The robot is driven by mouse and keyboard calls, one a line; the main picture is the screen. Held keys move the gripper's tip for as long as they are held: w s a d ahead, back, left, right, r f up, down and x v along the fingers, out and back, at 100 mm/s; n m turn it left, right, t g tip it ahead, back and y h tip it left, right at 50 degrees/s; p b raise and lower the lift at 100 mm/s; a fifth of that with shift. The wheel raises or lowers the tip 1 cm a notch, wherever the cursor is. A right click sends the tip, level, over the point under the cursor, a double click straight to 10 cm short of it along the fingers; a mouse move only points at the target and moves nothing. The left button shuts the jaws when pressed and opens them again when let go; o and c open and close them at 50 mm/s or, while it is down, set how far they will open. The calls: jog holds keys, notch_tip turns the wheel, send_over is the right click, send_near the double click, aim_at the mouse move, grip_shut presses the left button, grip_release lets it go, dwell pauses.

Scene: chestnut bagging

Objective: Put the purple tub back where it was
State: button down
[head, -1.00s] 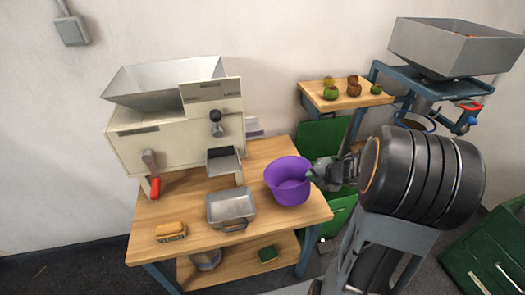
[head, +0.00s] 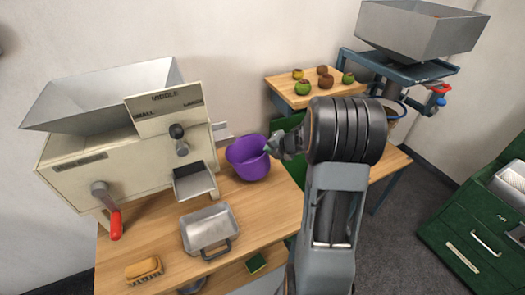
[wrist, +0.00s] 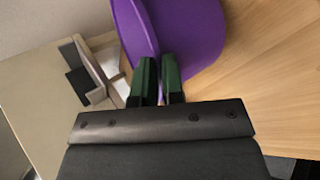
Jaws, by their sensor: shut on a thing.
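The purple tub (head: 247,157) is at the back right of the wooden bench, right of the sorting machine's chute. My gripper (head: 270,147) reaches it from the right and is shut on its rim. In the wrist view the green fingertips (wrist: 158,82) pinch the wall of the tub (wrist: 195,30), one on each side. The tub looks slightly tilted. I cannot tell whether its base touches the bench.
The beige sorting machine (head: 130,165) with its chute (head: 194,182) stands left of the tub. A metal pan (head: 208,230) and a brush (head: 143,270) lie in front. A small wooden table (head: 320,89) with several round items is behind; green drawers (head: 470,235) stand right.

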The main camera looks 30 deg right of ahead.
aim_at(263, 144)
jog(key=shift+b+x, duration=0.4)
jog(key=shift+x, duration=2.2)
jog(key=shift+s, duration=0.1)
jog(key=shift+f, duration=0.1)
jog(key=c, duration=1.2)
grip_release()
